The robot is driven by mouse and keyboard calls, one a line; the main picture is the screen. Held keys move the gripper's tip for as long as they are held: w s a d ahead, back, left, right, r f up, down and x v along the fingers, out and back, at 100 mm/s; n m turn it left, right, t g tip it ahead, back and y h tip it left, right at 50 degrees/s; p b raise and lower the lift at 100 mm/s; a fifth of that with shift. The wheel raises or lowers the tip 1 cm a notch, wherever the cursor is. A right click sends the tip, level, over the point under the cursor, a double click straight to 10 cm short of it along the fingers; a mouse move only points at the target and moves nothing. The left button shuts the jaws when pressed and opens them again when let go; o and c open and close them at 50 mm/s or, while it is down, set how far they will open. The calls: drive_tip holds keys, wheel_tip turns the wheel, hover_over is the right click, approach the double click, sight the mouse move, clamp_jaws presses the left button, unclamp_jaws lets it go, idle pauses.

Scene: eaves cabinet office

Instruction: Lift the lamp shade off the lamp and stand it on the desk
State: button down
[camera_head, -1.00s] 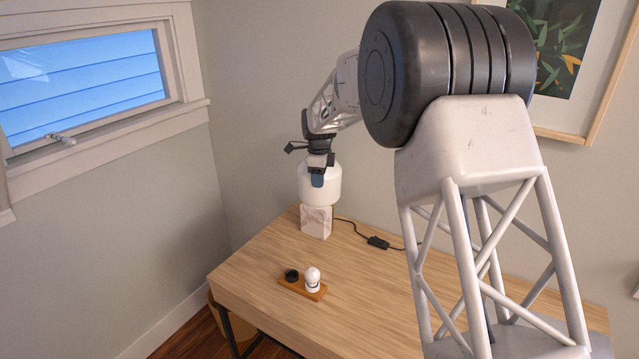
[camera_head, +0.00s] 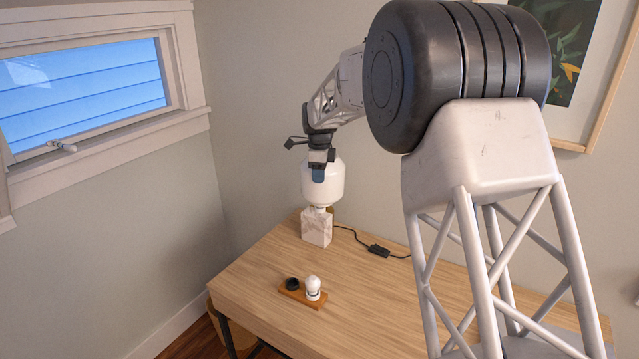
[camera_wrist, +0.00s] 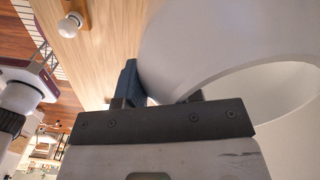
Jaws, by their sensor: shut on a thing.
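The white lamp shade (camera_head: 322,186) is held upright by my gripper (camera_head: 319,165), which is shut on its wall near the top. The shade also fills the upper right of the wrist view (camera_wrist: 205,40), with its open rim and inside showing. One blue finger pad (camera_wrist: 131,80) lies against its outside; the other finger is hidden. The marble lamp base (camera_head: 317,229) stands on the desk (camera_head: 365,300) near the wall corner. A narrow white part shows between the shade's bottom and the base, so the shade is raised above the base.
A small wooden tray (camera_head: 290,293) on the desk carries a white bulb (camera_head: 313,287) and a black round piece (camera_head: 292,283). A black cord with a switch (camera_head: 378,250) runs right from the lamp base. The desk's front and middle are otherwise bare.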

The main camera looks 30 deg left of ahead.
drive_tip(key=shift+r, duration=3.1)
drive_tip(key=shift+d, duration=0.15)
drive_tip(key=shift+s+d, duration=0.3)
drive_tip(key=shift+d, duration=0.2)
drive_tip(key=s+d+f+n, duration=0.1)
drive_tip(key=s+d+f, duration=0.4)
drive_tip(key=s+d, duration=0.8)
drive_tip(key=s+d+f+n, duration=0.2)
drive_tip(key=s+d+f, duration=0.4)
drive_tip(key=s+d, duration=0.7)
drive_tip(key=s+d+f+n, duration=0.2)
drive_tip(key=s+d+f, duration=0.4)
drive_tip(key=s+d, duration=0.7)
drive_tip(key=d, duration=0.7)
drive_tip(key=shift+s+d, duration=0.15)
drive_tip(key=shift+d, duration=0.1)
